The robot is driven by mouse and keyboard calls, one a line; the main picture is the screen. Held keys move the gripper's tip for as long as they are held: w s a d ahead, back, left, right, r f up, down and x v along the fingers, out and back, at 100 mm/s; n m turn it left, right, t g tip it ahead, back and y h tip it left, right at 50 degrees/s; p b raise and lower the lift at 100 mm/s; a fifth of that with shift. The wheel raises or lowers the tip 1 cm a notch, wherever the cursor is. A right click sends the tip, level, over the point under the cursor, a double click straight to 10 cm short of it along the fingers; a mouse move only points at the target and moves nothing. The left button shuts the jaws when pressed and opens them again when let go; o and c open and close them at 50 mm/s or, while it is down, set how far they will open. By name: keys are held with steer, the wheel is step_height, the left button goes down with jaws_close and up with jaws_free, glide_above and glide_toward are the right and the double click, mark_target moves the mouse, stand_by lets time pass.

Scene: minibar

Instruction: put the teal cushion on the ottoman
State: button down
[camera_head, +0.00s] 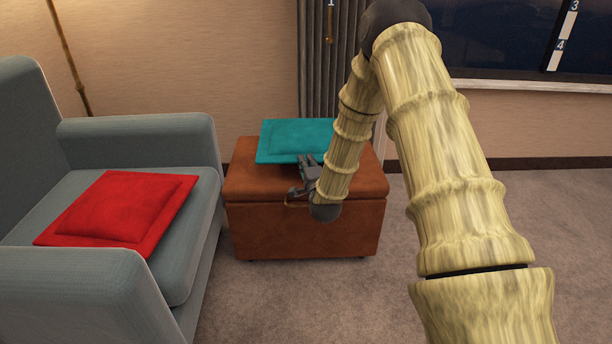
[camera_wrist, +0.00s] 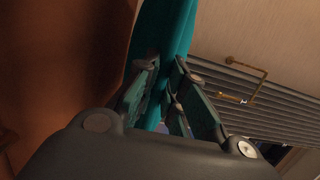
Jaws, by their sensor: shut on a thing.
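The teal cushion (camera_head: 298,140) is over the top of the brown ottoman (camera_head: 260,184), towards its back edge. It lies roughly flat, and I cannot tell whether its underside touches the ottoman. My gripper (camera_head: 311,164) is shut on the cushion's near edge, and my forearm hides part of the right side. In the wrist view, the cushion (camera_wrist: 168,30) shows edge-on between the two fingers of my gripper (camera_wrist: 166,82). The ottoman's brown surface (camera_wrist: 70,60) fills the left of that view, close beside the cushion.
A grey armchair (camera_head: 185,245) stands left of the ottoman with a red cushion (camera_head: 120,208) on its seat. A grey curtain (camera_head: 315,60) and a wall are behind. Carpet (camera_head: 310,300) in front of the ottoman is clear.

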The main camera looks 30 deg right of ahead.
steer(key=shift+w+d, duration=0.2)
steer(key=shift+w, duration=0.2)
steer(key=shift+f+b, duration=1.15)
steer(key=shift+f, duration=0.7)
steer(key=c, duration=1.5)
jaws_free()
